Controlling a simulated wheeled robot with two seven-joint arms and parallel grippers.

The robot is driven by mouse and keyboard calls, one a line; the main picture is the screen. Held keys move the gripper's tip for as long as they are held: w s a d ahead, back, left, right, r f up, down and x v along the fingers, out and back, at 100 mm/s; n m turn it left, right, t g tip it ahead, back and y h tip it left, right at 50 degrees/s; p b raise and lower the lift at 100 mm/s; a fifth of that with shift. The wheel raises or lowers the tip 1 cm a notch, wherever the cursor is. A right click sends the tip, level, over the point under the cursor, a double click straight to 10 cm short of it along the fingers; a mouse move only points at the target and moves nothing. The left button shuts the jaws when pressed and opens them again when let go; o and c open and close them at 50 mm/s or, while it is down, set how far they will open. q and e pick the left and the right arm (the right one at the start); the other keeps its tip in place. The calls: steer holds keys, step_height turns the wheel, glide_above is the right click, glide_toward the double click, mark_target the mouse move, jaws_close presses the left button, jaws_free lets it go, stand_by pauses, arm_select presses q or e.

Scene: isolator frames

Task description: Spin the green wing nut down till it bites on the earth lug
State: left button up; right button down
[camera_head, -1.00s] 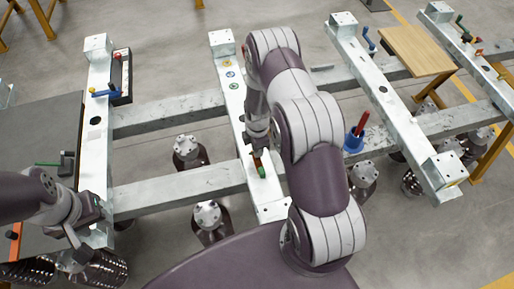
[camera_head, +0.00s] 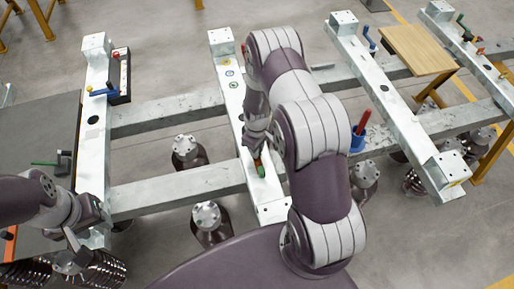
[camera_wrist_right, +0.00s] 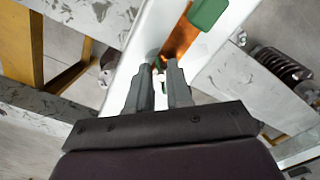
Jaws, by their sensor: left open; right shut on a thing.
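The copper earth lug (camera_wrist_right: 180,42) lies on the middle pale metal beam (camera_head: 230,95), with a green block-like end (camera_wrist_right: 207,14). In the head view this green end (camera_head: 261,171) shows just below my right gripper (camera_head: 255,152). In the right wrist view my right gripper (camera_wrist_right: 163,72) points down at the copper part, fingers close together. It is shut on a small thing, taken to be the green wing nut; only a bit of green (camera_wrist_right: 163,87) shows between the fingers. My left gripper (camera_head: 76,250) is open and empty at the lower left.
A blue cup with a red handle (camera_head: 358,138) is right of my right arm. A wooden board (camera_head: 416,50) lies at the upper right. A dark tabletop (camera_head: 40,120) is at far left.

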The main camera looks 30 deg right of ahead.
steer(key=m, duration=0.5)
steer(key=shift+w+a+m, duration=0.1)
steer(key=shift+m, duration=0.2)
steer(key=m+b, duration=0.1)
steer(key=m, duration=0.4)
steer(key=shift+a, duration=0.15)
steer(key=m, duration=0.5)
steer(key=shift+w+a+r, duration=0.1)
steer(key=shift+w, duration=0.05)
steer(key=m, duration=0.5)
steer(key=shift+w, duration=0.15)
steer(key=m, duration=0.5)
steer(key=shift+w+m+b, duration=0.15)
steer(key=shift+m+b, duration=0.25)
steer(key=m, duration=0.5)
steer(key=shift+w, duration=0.15)
steer(key=m, duration=0.5)
steer(key=shift+w+m, duration=0.1)
steer(key=shift+m, duration=0.3)
steer(key=shift+d+m, duration=0.15)
steer(key=shift+m, duration=1)
steer(key=shift+d+m, duration=0.15)
steer(key=shift+m, duration=1)
